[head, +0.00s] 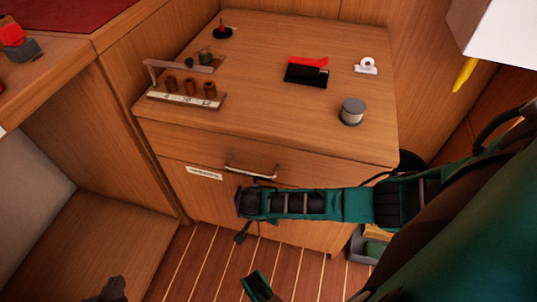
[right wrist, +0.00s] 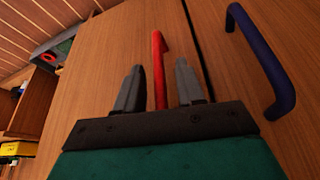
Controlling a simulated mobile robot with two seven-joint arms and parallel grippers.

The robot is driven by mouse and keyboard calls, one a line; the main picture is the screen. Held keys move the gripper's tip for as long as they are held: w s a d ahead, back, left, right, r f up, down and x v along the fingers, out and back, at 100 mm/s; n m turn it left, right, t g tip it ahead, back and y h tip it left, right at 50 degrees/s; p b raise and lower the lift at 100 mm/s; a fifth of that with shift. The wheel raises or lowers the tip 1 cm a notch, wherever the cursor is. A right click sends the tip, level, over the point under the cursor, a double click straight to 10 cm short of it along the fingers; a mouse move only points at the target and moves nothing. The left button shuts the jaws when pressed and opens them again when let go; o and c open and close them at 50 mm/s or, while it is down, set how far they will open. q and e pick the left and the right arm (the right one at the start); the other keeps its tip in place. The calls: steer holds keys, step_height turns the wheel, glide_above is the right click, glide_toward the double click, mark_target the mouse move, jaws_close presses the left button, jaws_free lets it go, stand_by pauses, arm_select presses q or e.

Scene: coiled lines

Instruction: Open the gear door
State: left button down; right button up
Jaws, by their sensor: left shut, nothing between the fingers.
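In the right wrist view a red bar handle (right wrist: 158,62) stands on a wooden door front. My right gripper (right wrist: 161,68) is open, with its two grey fingers on either side of the red handle and gaps between. A blue bar handle (right wrist: 268,62) is on the panel to the right, past a dark seam. I cannot tell which handle belongs to the gear door. In the head view my right arm crosses the cabinet front, and its fingers are not clearly visible. My left gripper (head: 108,290) is a dark shape at the bottom left edge, shut and empty.
The wooden cabinet (head: 290,110) has a metal drawer handle (head: 251,171) and an unreadable label (head: 205,173). Its top holds a peg rack (head: 186,96), a red and black item (head: 307,72), a tape dispenser (head: 366,66) and a spool (head: 352,111).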

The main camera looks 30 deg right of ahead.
jaws_close()
stand_by(0.7)
